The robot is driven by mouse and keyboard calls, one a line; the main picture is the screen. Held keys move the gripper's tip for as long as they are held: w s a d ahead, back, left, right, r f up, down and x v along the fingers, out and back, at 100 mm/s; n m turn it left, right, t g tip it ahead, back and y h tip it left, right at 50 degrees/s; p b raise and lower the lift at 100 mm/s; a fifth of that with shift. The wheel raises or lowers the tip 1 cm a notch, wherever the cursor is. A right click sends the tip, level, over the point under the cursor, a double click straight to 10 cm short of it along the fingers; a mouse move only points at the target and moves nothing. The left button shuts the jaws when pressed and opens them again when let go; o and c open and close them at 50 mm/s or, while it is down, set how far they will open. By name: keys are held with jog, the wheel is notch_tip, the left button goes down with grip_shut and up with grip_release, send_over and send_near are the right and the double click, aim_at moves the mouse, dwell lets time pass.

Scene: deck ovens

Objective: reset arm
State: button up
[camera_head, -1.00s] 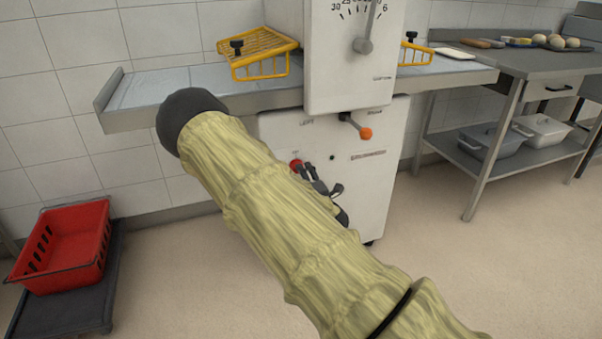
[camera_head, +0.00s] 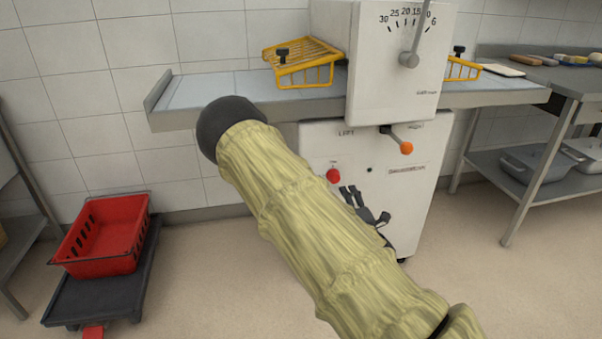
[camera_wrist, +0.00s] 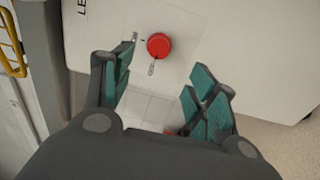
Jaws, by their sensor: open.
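My gripper (camera_wrist: 160,95) is open and empty in the wrist view, its teal-padded fingers spread apart. Beyond the fingers is a red round button (camera_wrist: 160,45) on the white machine front (camera_wrist: 225,25); I cannot tell the exact gap. In the head view my sleeved arm crosses the middle, and my gripper (camera_head: 365,205) shows partly behind it, low in front of the machine. The red button (camera_head: 333,176) is just up and left of the gripper there. An orange-knobbed lever (camera_head: 406,148) sits higher on the machine.
A steel shelf (camera_head: 200,112) with a yellow guard (camera_head: 305,65) sticks out left of the machine. A red crate (camera_head: 100,262) stands on a black dolly (camera_head: 75,305) at lower left. A steel table (camera_head: 530,190) with pans is at right. Floor in front is open.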

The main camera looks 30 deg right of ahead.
jog(key=s+a+f+m+g, duration=0.35)
jog(key=s+f, duration=0.45)
jog(key=f, duration=0.3)
jog(key=s+a+f+m+g, duration=0.3)
jog(key=s+f+m+g, duration=0.2)
jog(key=s+f, duration=0.45)
jog(key=s+a+f+m+g+y, duration=0.2)
jog(key=s+a+f+m+g, duration=0.25)
jog(key=s+a, duration=0.65)
jog(key=s+a+f+m+g+y, duration=0.25)
jog(key=s+a+f+g, duration=0.3)
jog(key=s+a, duration=0.55)
notch_tip(320, 180, up, 27)
jog(key=s+d+p, duration=0.1)
jog(key=d+p, duration=0.1)
jog(key=p, duration=2.6)
jog(key=shift+s+d+t, duration=0.3)
jog(key=shift+s+t, duration=0.05)
jog(key=shift+t, duration=0.1)
jog(key=shift+r+h, duration=0.1)
jog(key=shift+h, duration=0.15)
